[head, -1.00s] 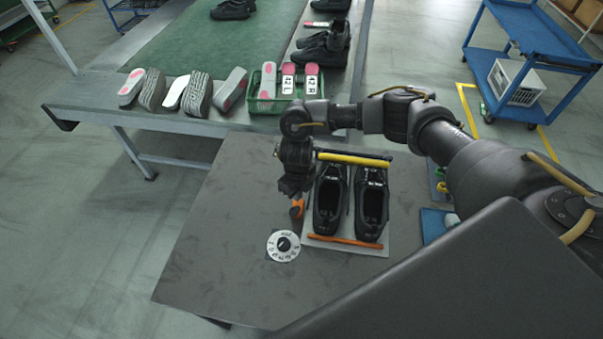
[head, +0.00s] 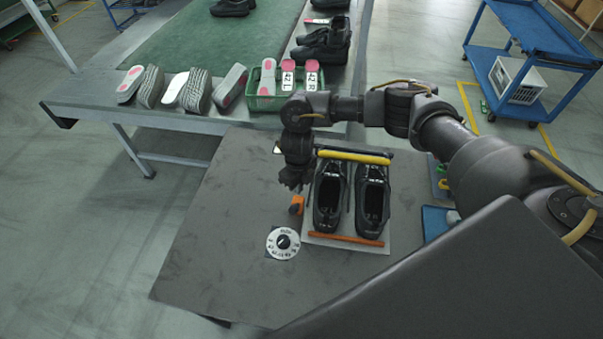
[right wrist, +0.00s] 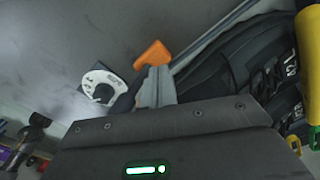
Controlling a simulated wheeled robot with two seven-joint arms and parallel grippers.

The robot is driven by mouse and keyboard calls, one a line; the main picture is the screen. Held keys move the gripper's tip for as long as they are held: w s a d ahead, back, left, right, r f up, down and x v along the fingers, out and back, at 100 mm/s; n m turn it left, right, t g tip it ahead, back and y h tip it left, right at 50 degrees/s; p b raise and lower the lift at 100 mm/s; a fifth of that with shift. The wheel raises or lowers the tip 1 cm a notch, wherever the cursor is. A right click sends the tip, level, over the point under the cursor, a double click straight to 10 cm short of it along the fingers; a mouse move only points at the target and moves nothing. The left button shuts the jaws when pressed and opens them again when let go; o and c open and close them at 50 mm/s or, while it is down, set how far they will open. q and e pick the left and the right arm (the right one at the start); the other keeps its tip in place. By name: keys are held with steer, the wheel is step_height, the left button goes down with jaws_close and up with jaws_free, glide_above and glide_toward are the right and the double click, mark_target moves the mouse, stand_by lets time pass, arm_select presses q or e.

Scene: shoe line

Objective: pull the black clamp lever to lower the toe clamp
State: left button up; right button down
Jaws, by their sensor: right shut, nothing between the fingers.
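Two black shoes (head: 329,198) stand side by side on a light plate (head: 345,246) on the dark table. A padded yellow bar (head: 355,158) with dark parts behind it crosses their far end, and it shows at the right edge of the right wrist view (right wrist: 308,60). I cannot pick out the black clamp lever with certainty. My right gripper (head: 293,186) is shut and empty, left of the left shoe. My left gripper is out of view.
An orange bar (head: 345,240) lies along the plate's near edge. A numbered dial (head: 283,243) is left of it. The table's left part is clear.

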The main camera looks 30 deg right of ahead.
steer(key=shift+r, duration=0.15)
step_height(320, 180, up, 9)
steer(key=p, duration=0.6)
steer(key=shift+p, duration=0.4)
